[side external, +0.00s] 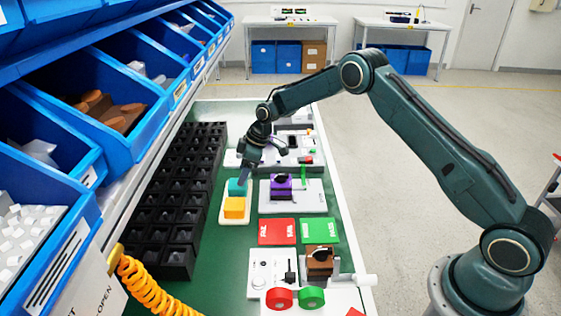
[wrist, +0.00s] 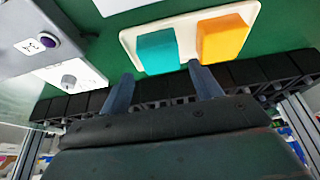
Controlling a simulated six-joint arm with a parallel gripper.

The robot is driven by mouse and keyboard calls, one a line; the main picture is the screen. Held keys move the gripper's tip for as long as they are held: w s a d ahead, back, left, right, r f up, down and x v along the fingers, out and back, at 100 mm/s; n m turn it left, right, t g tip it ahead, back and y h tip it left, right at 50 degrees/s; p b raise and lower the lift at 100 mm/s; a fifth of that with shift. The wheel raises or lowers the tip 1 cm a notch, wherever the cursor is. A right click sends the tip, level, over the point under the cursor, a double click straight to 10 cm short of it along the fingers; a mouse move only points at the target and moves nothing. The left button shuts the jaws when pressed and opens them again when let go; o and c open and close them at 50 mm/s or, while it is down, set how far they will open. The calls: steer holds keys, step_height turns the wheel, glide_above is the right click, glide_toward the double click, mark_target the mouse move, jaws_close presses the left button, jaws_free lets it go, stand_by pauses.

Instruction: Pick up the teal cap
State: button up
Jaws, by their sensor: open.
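The teal cap (side external: 237,186) is a small block on a cream tray (side external: 236,219), beside an orange-yellow block (side external: 234,208). In the wrist view the teal cap (wrist: 157,53) lies just beyond and between my fingertips, with the orange block (wrist: 223,38) to its right. My gripper (side external: 246,176) is right above the teal cap in the side view and partly covers it. In the wrist view my gripper (wrist: 160,77) has its two fingers spread apart with nothing between them. I cannot tell how high the fingertips are above the cap.
Black bins (side external: 178,205) run along the left of the green bench (side external: 205,258). A purple block (side external: 281,187) on a white panel stands right of the tray. Red (side external: 276,232) and green (side external: 319,231) pads lie in front. Blue shelf bins (side external: 110,100) overhang the left side.

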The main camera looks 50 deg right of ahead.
steer(key=shift+f, duration=0.1)
steer(key=shift+x, duration=2.5)
steer(key=c, duration=0.7)
step_height(320, 180, up, 20)
steer(key=shift+s+d, duration=0.1)
steer(key=shift+d, duration=0.05)
